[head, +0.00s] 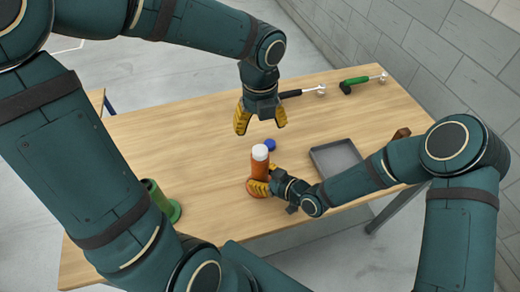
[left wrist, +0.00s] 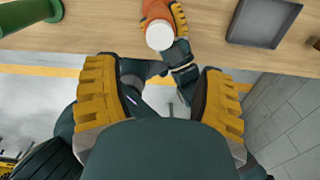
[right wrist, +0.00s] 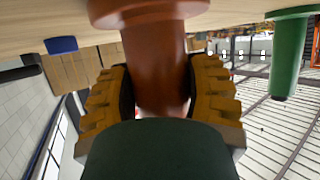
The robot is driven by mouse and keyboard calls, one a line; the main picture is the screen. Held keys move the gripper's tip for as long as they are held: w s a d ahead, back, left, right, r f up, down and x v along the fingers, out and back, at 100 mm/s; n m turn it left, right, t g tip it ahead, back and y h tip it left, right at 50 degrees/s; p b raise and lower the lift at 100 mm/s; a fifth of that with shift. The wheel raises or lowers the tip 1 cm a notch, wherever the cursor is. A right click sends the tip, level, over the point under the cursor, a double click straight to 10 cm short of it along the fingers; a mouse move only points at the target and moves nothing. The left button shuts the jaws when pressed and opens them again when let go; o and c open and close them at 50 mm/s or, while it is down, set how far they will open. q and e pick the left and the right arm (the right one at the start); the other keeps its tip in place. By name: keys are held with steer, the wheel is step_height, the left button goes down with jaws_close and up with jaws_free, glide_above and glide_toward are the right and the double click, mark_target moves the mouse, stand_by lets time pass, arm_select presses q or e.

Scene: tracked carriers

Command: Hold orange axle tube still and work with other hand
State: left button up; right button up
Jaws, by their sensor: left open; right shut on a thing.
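The orange axle tube (head: 260,168) stands upright on its flanged foot on the wooden table, with a white top (head: 260,152). My right gripper (head: 261,187) is shut on the tube low down, near its foot. In the right wrist view the tube (right wrist: 160,65) runs between the two yellow fingers. My left gripper (head: 261,120) is open and empty above the table, behind and above the tube. In the left wrist view the tube's white top (left wrist: 160,35) lies beyond the spread fingers, apart from them.
A blue cap (head: 270,144) lies just behind the tube. A grey tray (head: 336,156) is to its right, with a brown block (head: 401,134) farther right. A green flanged tube (head: 160,199) stands at left. A black-handled tool (head: 302,92) and green-handled tool (head: 361,81) lie at the back.

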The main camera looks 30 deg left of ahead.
arm_select(q)
step_height(320, 180, up, 2)
steer(key=shift+r, duration=0.2)
arm_select(e)
steer(key=o, duration=1.4)
steer(key=shift+c, duration=0.2)
